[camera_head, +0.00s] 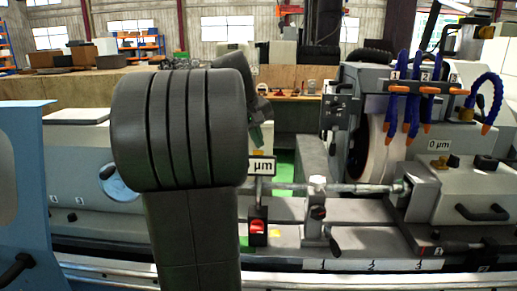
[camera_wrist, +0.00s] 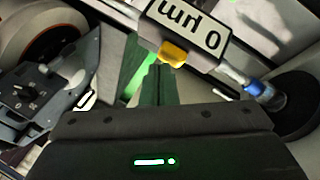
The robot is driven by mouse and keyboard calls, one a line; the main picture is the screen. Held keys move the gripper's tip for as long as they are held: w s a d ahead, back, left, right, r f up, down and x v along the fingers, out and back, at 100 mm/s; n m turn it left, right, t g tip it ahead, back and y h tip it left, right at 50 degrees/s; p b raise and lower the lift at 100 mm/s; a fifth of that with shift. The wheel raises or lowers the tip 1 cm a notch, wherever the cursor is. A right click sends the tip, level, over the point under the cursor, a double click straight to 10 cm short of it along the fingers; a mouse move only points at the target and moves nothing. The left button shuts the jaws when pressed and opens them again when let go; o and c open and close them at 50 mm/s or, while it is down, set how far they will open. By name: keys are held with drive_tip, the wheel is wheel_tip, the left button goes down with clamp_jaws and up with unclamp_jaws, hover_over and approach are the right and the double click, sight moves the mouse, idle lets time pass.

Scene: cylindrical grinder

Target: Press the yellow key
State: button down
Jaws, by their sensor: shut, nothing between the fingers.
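In the wrist view, the yellow key (camera_wrist: 174,52) sticks out from the edge of a box with a "0 µm" display (camera_wrist: 187,27), which appears upside down. My gripper (camera_wrist: 157,68) has dark green fingers that are shut and empty. Their tips are just beside the yellow key, slightly left and below it in the picture. I cannot tell whether they touch it. In the head view, my arm hides most of my gripper; a green part of it (camera_head: 256,136) shows above a partly covered "µm" display (camera_head: 262,166).
A grinding wheel (camera_head: 374,150), blue hoses (camera_head: 412,95), a horizontal shaft (camera_head: 350,187) and a red switch (camera_head: 257,227) are around the work area.

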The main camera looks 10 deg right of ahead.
drive_tip(key=shift+w+r+p, duration=0.2)
drive_tip(key=shift+r+p, duration=0.25)
drive_tip(key=shift+r, duration=0.1)
drive_tip(key=r+p, duration=0.1)
drive_tip(key=p, duration=0.1)
drive_tip(key=w+r+p, duration=0.1)
drive_tip(key=r, duration=0.1)
drive_tip(key=r+p, duration=0.1)
drive_tip(key=p, duration=0.1)
drive_tip(key=shift+w+d+r+p, duration=0.3)
drive_tip(key=shift+w, duration=0.1)
drive_tip(key=shift+f, duration=0.15)
drive_tip(key=f+b, duration=0.1)
drive_tip(key=b, duration=0.1)
drive_tip(key=f+b, duration=0.1)
drive_tip(key=b, duration=0.2)
drive_tip(key=shift+s+a+f, duration=0.1)
drive_tip(key=shift+s, duration=0.25)
